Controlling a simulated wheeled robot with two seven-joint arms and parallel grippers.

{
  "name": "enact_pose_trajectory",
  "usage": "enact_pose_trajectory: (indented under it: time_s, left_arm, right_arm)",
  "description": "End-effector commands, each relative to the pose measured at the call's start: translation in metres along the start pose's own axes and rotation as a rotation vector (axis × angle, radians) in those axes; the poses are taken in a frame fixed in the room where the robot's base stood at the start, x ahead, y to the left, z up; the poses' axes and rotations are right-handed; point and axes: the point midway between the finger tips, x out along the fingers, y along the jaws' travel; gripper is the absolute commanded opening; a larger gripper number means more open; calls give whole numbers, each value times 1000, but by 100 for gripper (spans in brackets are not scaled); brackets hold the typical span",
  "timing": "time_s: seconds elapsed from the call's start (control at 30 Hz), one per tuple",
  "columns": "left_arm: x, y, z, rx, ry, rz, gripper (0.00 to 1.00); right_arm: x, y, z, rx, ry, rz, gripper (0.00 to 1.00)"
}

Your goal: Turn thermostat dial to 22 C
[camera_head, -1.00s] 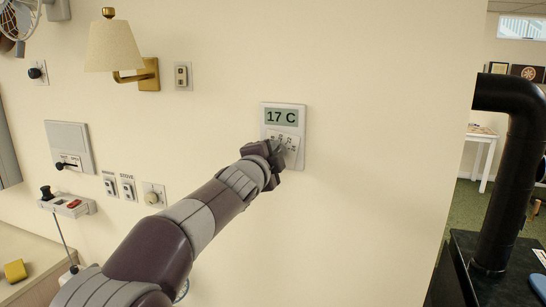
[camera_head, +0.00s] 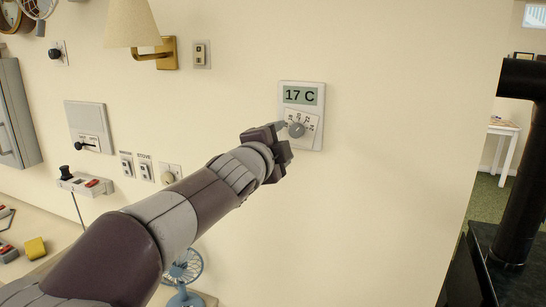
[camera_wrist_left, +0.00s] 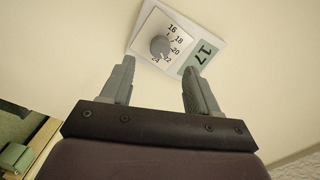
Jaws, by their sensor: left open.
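The white thermostat (camera_head: 315,131) is on the cream wall, and its display (camera_head: 300,95) reads 17 C. Its round grey dial (camera_head: 296,130) sits below the display, with numbers around it. In the left wrist view the dial (camera_wrist_left: 160,46) is turned on its side, with 16, 18, 20, 22 and 24 legible. My left gripper (camera_head: 282,127) is at the lower left of the thermostat. In the left wrist view the left gripper (camera_wrist_left: 160,75) is open, its two fingers apart with the dial beyond and between them, nothing held. My right gripper is not in view.
A wall lamp (camera_head: 132,25), a switch plate (camera_head: 201,54), a lever panel (camera_head: 88,125) and stove switches (camera_head: 146,171) are on the wall to the left. A black stovepipe (camera_head: 525,165) stands at right. The wall right of the thermostat is bare.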

Motion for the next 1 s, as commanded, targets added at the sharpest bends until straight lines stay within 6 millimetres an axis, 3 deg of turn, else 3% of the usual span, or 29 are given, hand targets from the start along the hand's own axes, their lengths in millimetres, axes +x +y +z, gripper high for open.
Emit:
enact_pose_trajectory:
  time_s: [0.1, 0.23, 0.67, 0.77, 0.87, 0.9, 0.97, 1.0]
  left_arm:
    - [-28, 1, 0, 1, 1, -2, 60]
    - [-47, 0, 0, 0, 1, -1, 60]
    - [-52, 3, 3, -58, -17, 13, 60]
    - [-56, 51, 28, -275, -126, 130, 60]
    - [-78, 134, 68, -541, -332, 303, 60]
    - [-93, 169, 86, -647, -434, 368, 60]
    - [-123, 220, 110, -794, -597, 457, 60]
    - [-147, 251, 123, -884, -711, 509, 60]
  right_arm:
    - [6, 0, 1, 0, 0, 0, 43]
    - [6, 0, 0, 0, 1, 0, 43]
    - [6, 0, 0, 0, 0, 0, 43]
    - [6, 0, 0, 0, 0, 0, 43]
    - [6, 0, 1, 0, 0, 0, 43]
    - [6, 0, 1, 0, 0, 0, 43]
    - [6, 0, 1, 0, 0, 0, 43]
    - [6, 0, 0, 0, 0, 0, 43]
